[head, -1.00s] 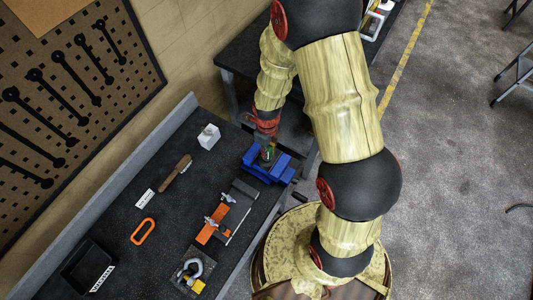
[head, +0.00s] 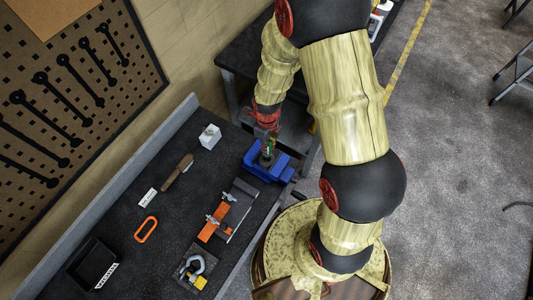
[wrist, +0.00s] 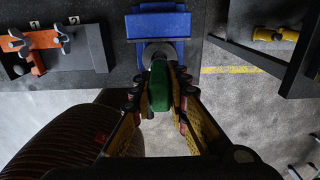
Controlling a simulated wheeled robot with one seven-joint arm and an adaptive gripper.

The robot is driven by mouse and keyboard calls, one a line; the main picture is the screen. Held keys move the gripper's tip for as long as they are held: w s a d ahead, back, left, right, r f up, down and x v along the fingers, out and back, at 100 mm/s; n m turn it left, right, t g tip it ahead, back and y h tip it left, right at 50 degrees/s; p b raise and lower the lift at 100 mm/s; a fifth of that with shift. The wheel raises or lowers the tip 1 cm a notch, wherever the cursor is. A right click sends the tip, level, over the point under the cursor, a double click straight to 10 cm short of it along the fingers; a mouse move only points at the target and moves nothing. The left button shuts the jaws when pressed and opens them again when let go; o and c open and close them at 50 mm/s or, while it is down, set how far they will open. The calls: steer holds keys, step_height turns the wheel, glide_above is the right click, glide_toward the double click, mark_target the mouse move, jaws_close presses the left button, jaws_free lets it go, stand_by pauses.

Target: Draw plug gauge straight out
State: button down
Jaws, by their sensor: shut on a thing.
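The plug gauge shows as a green handle (wrist: 160,86) between my fingers in the wrist view. My gripper (wrist: 160,92) is shut on this handle from both sides. Beyond the handle is a round grey part (wrist: 158,52) in front of the blue vise (wrist: 158,24). I cannot tell how deep the gauge sits in it. In the head view the blue vise (head: 262,172) stands at the bench edge, with the small green handle (head: 267,149) above it and my gripper (head: 266,131) over that.
On the bench are an orange and grey clamp fixture (head: 229,210), a white block (head: 210,136), a brown-handled tool (head: 177,171), an orange ring (head: 146,229) and a black bin (head: 92,265). A dark table (head: 238,62) stands behind. Open floor lies at right.

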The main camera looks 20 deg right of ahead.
steer(key=shift+r+p, duration=1.65)
steer(key=shift+r, duration=0.85)
steer(key=shift+d, duration=0.1)
